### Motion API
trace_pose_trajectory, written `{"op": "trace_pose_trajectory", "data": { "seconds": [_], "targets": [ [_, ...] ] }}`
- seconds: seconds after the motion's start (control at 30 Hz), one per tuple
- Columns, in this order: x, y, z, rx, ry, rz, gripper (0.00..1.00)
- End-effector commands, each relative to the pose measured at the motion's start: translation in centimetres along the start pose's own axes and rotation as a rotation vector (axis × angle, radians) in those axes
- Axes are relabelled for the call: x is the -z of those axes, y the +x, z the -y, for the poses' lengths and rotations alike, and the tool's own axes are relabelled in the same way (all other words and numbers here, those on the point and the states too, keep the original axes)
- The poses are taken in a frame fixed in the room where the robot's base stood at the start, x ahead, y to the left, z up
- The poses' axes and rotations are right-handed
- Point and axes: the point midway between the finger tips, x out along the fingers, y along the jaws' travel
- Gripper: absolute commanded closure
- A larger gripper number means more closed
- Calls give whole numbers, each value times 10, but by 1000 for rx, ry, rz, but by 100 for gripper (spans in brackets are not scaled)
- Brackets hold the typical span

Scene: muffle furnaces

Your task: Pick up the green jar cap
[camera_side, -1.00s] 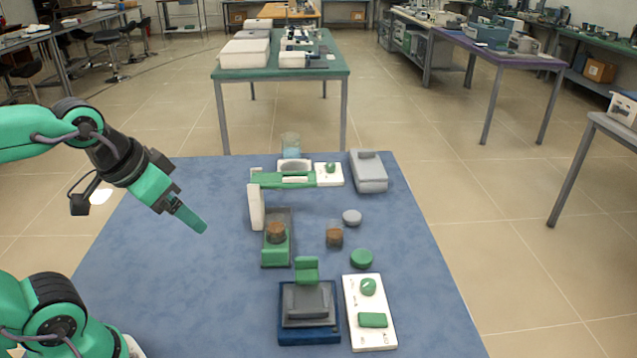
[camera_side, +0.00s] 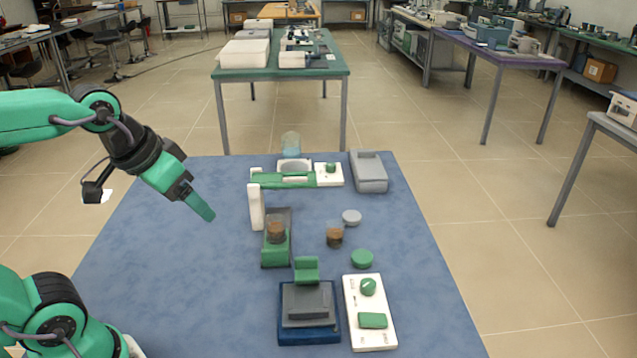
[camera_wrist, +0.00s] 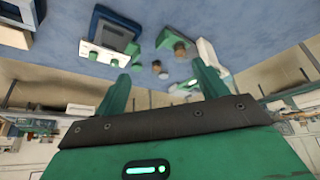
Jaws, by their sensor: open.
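The green jar cap (camera_side: 362,259) is a small round disc lying flat on the blue table top, right of centre in the side view. A small green shape in the wrist view (camera_wrist: 137,66) appears to be the same cap, beyond the fingertips. My gripper (camera_side: 203,210) is in the air over the left part of the table, well to the left of the cap. In the wrist view, the two green fingers of my gripper (camera_wrist: 160,69) stand apart with nothing between them.
A jar with brown contents (camera_side: 334,238) and a grey cap (camera_side: 352,217) stand behind the green cap. A white panel with green controls (camera_side: 355,300) lies in front of it. A blue and grey device (camera_side: 308,305) and a green-based holder (camera_side: 276,250) are nearer my gripper. The table's left part is clear.

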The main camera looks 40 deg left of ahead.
Motion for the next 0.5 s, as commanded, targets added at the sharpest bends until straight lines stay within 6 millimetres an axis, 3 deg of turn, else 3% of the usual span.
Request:
{"op": "trace_pose_trajectory", "data": {
  "seconds": [0.5],
  "targets": [
    [88,28,-26,-5,-155,126,28]
  ]
}}
